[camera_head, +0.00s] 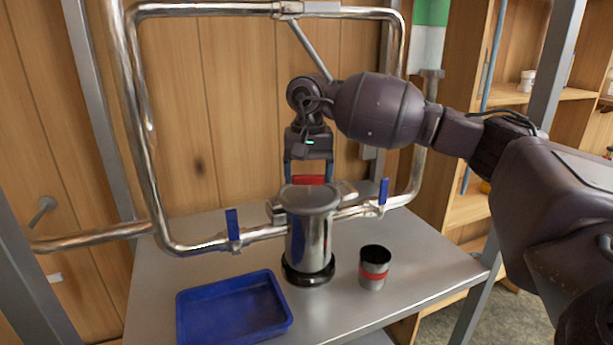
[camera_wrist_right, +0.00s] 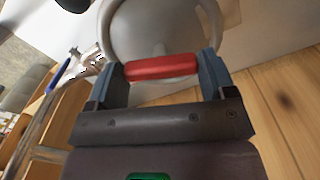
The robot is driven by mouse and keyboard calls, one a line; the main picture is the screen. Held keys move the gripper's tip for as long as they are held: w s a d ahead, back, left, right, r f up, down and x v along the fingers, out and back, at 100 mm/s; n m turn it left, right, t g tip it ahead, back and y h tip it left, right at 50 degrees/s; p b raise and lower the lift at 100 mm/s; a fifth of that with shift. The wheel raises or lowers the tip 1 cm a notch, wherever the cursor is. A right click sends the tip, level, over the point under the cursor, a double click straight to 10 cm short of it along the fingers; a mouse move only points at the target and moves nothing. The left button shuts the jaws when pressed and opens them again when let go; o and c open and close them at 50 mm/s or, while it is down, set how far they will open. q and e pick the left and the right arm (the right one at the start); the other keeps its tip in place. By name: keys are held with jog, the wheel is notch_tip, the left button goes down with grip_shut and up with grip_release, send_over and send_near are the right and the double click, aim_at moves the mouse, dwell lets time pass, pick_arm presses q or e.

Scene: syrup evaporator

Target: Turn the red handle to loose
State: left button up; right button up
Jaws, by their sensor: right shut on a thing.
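The red handle (camera_head: 309,179) is at the back of the lidded metal cylinder (camera_head: 309,240), just above its top. My right gripper (camera_head: 308,177) reaches down from above, with its fingers on either side of the handle. In the right wrist view, the red handle (camera_wrist_right: 161,67) lies crosswise between the two fingers of the right gripper (camera_wrist_right: 162,70), which is shut on it. The round grey lid shows behind the handle in that view. My left gripper is not in view.
Metal pipes with blue valve levers (camera_head: 232,224) (camera_head: 384,191) run on both sides of the cylinder. A blue tray (camera_head: 284,322) and a dark cup with a red band (camera_head: 374,268) are on the metal table (camera_head: 430,262). Shelves stand at the right.

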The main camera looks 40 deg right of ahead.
aim_at(308, 175)
jog(key=shift+r+n, duration=0.1)
jog(key=shift+n, duration=0.3)
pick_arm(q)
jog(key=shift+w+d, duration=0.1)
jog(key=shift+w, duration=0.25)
pick_arm(e)
jog(key=shift+n, duration=0.3)
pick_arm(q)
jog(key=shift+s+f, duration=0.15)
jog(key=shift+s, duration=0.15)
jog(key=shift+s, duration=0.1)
pick_arm(e)
jog(key=o, duration=0.9)
notch_tip(308, 175, up, 9)
jog(key=shift+r, duration=0.95)
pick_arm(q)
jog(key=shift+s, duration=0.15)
